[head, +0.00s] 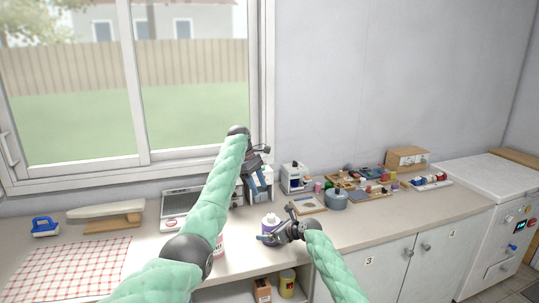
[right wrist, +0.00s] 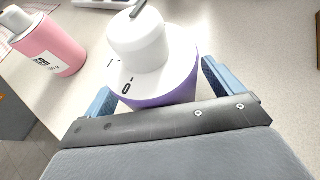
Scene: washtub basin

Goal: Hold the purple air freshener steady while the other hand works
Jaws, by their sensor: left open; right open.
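The purple air freshener (head: 269,222) stands on the counter in the head view, with a white top and purple body. In the right wrist view the air freshener (right wrist: 160,92) is between the blue fingers of my right gripper (right wrist: 158,92). My right gripper (head: 275,226) is open around it, one finger on each side; I cannot tell whether either touches. The lower body is hidden by the gripper. My left gripper (head: 259,182) is open and empty, raised above the counter near the window's right edge.
A pink bottle (right wrist: 50,45) stands near the air freshener, mostly hidden behind my left arm in the head view. A blue pot (head: 336,199) and a wooden-framed tray (head: 306,205) lie to the right. A checked cloth (head: 75,268) covers the left counter.

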